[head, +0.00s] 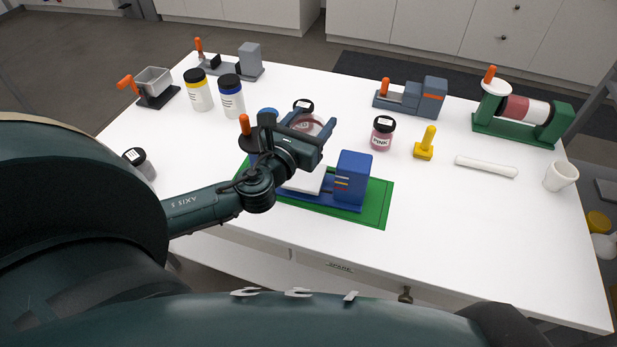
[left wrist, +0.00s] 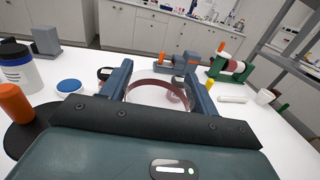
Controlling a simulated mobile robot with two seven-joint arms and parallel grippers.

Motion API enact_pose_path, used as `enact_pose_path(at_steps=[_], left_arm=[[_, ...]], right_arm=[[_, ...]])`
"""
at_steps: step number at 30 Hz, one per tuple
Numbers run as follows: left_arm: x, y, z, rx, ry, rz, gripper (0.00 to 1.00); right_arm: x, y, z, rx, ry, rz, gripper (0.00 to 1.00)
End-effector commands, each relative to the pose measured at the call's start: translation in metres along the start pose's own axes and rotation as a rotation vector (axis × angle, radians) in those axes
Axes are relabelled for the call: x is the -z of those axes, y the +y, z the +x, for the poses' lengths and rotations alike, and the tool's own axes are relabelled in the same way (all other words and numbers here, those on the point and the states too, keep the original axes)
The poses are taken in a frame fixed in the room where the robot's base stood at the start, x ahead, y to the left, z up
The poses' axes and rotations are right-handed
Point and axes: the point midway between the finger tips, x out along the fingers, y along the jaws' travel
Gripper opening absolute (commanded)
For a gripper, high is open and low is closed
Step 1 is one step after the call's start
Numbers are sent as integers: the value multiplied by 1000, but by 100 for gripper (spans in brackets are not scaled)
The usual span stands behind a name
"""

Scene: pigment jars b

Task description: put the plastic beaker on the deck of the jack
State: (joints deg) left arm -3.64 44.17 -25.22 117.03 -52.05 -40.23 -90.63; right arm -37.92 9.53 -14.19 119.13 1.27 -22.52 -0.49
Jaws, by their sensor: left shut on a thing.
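My left gripper (head: 308,128) is shut on the plastic beaker (head: 303,122), a clear cup with a reddish band. The beaker also shows between the two fingers in the left wrist view (left wrist: 160,92). In the head view they appear just beyond the white deck (head: 305,182) of the jack; their height over it is hard to judge. The jack has a blue end block (head: 353,178), a blue base and an orange-handled crank (head: 244,125). My gripper and wrist hide part of the jack. My right gripper is not in view.
The jack stands on a green mat (head: 376,207) near the table's front edge. A pink jar (head: 382,134), a yellow stamp-like piece (head: 425,144) and a blue lid (left wrist: 69,86) stand nearby. Yellow (head: 199,92) and blue (head: 231,98) jars are behind left. The right front is clear.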

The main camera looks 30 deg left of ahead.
Motion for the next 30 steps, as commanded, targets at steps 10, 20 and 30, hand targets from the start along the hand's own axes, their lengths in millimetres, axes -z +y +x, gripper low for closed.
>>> enact_pose_path(at_steps=[10, 20, 30], left_arm=[[47, 18, 16, -25, -1, -7, 39], [86, 18, 16, -24, -2, -6, 39], [97, 18, 16, -22, -4, -6, 39]], right_arm=[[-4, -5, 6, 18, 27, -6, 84], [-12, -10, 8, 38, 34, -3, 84], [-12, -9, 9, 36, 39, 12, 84]])
